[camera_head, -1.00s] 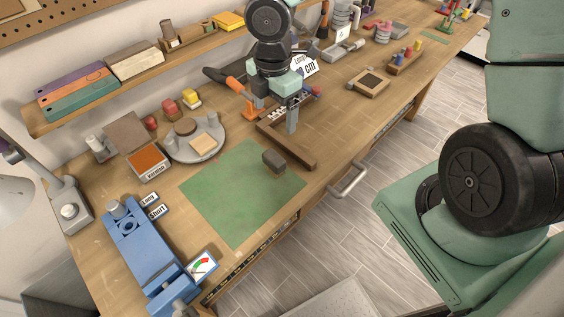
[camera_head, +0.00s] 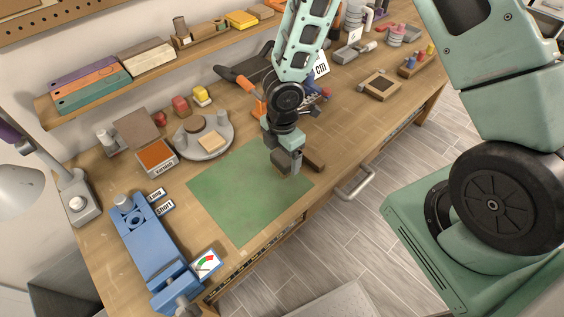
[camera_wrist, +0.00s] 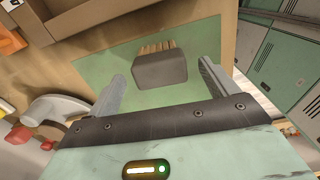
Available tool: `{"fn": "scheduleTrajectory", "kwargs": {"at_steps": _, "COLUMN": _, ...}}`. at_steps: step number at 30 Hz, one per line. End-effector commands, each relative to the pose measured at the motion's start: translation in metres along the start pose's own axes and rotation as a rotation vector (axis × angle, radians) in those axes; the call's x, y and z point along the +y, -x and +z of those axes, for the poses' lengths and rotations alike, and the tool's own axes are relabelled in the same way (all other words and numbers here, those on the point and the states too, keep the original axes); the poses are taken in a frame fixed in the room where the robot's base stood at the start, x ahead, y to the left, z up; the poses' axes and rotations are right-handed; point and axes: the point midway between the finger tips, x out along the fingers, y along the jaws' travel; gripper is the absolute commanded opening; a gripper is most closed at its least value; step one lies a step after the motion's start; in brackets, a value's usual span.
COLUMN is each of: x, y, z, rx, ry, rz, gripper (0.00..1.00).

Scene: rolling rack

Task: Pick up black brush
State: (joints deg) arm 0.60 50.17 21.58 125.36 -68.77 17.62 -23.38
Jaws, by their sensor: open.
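The black brush (camera_wrist: 160,71) lies on the green mat, with a dark grey body and tan bristles in the wrist view. In the head view the brush (camera_head: 279,169) is mostly hidden behind my gripper (camera_head: 287,172), at the mat's upper right corner. In the wrist view my gripper (camera_wrist: 165,88) is open, with one finger to the left of the brush and one to the right. The brush lies between and slightly beyond the fingertips. A gap shows on both sides, and I see no contact.
The green mat (camera_head: 235,205) is otherwise bare. A blue vise-like device (camera_head: 150,245) stands at the lower left. A round grey tray (camera_head: 220,147) with blocks is left of my gripper.

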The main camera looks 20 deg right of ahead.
Motion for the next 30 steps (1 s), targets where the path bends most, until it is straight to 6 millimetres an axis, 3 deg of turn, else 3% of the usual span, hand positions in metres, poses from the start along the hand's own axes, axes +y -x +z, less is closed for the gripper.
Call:
{"fn": "scheduleTrajectory", "kwargs": {"at_steps": 4, "x": 0.0, "y": -0.019, "z": -0.001, "rx": 0.0, "ry": 0.0, "rz": 0.0, "gripper": 0.85}}
{"fn": "scheduleTrajectory", "kwargs": {"at_steps": 13, "x": 0.001, "y": -0.023, "z": 0.0, "rx": -0.001, "ry": -0.001, "rz": 0.002, "gripper": 0.85}}
{"fn": "scheduleTrajectory", "kwargs": {"at_steps": 18, "x": 0.001, "y": -0.023, "z": 0.0, "rx": -0.001, "ry": -0.001, "rz": 0.002, "gripper": 0.38}}
{"fn": "scheduleTrajectory", "kwargs": {"at_steps": 19, "x": 0.001, "y": -0.023, "z": 0.0, "rx": -0.001, "ry": -0.001, "rz": 0.002, "gripper": 0.33}}
{"fn": "scheduleTrajectory", "kwargs": {"at_steps": 30, "x": 0.002, "y": -0.013, "z": 0.0, "rx": 0.001, "ry": -0.004, "rz": 0.004, "gripper": 0.33}}
